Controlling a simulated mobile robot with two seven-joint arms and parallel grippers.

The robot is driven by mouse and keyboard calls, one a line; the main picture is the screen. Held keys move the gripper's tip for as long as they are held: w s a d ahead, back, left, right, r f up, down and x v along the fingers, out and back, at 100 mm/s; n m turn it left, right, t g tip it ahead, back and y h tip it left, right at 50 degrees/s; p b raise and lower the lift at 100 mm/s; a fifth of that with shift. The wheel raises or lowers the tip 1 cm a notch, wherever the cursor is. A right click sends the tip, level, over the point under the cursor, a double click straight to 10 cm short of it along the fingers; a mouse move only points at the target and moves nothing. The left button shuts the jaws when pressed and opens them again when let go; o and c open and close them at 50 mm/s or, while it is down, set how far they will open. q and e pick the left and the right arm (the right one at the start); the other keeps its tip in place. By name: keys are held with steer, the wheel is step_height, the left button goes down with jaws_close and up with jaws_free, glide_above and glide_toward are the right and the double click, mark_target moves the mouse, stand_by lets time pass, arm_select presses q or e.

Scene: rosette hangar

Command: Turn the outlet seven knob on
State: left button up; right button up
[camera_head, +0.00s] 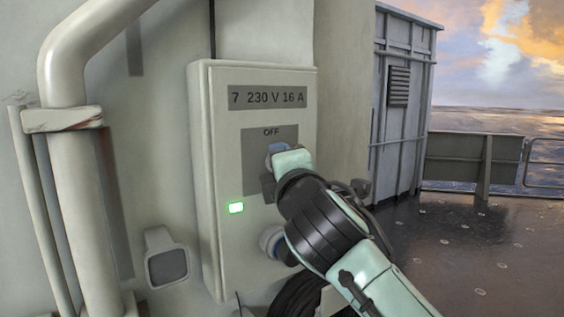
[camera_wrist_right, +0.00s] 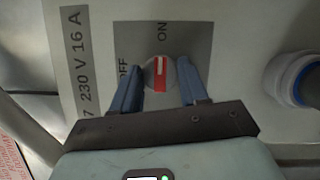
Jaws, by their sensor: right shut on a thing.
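The outlet seven box (camera_head: 217,150) is a pale cabinet on the wall, labelled "7 230 V 16 A". My right gripper (camera_head: 279,150) reaches its grey switch plate (camera_head: 251,160) and hides the knob in the head view. In the right wrist view, the round grey knob (camera_wrist_right: 160,74) with a red and white bar sits between the two blue fingers of my right gripper (camera_wrist_right: 158,70), which is shut on it. The bar lies in line with the ON label (camera_wrist_right: 163,32), its white part toward ON. The OFF label (camera_wrist_right: 123,74) is beside the left finger. My left gripper is out of view.
A round blue-rimmed socket (camera_head: 270,241) sits below the knob, partly behind my arm, with a dark coiled cable (camera_head: 294,296) underneath. A thick pipe (camera_head: 80,190) stands left. Open deck (camera_head: 470,250) lies right.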

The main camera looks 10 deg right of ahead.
stand_by(0.3)
steer(key=o, duration=1.1)
steer(key=shift+c, duration=0.2)
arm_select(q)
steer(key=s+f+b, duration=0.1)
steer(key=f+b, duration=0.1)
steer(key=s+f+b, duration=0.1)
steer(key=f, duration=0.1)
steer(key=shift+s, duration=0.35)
arm_select(e)
steer(key=s, duration=1.3)
steer(key=shift+s+a+f, duration=0.2)
steer(key=shift+a+f, duration=0.1)
steer(key=shift+f, duration=0.15)
